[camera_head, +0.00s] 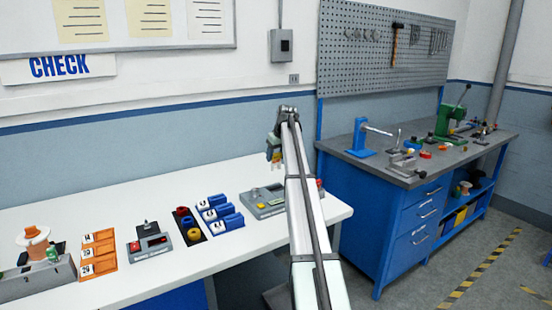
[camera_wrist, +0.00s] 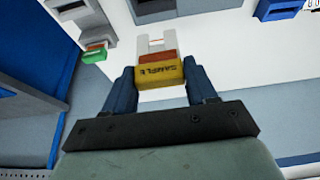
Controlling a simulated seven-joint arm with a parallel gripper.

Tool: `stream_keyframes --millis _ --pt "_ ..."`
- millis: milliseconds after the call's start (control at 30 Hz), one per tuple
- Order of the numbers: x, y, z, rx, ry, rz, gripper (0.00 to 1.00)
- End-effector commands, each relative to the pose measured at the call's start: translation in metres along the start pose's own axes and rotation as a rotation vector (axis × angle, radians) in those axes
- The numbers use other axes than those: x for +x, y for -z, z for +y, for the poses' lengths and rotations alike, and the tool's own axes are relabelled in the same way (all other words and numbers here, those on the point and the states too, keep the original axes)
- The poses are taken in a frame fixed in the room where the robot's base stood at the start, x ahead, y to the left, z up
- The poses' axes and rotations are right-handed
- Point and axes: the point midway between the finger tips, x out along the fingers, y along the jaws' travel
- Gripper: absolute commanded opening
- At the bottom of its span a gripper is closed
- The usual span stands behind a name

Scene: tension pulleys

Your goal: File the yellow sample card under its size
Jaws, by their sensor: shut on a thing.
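Orange labelled holders (camera_head: 98,254) stand further left. Between are a dark tray (camera_head: 188,226) of coloured rings and a grey device (camera_head: 150,244). Another grey device (camera_head: 262,203) sits under my arm. A copper spool (camera_head: 34,243) is far left. A blue workbench (camera_head: 410,205) stands right.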

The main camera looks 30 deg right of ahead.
Motion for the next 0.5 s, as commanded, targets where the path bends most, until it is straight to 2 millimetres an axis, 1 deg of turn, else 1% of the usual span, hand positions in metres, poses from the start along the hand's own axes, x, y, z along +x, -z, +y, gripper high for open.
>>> stream_keyframes --millis 500 --pt "-0.024 0.01 0.0 0.0 0.0 0.0 0.22"
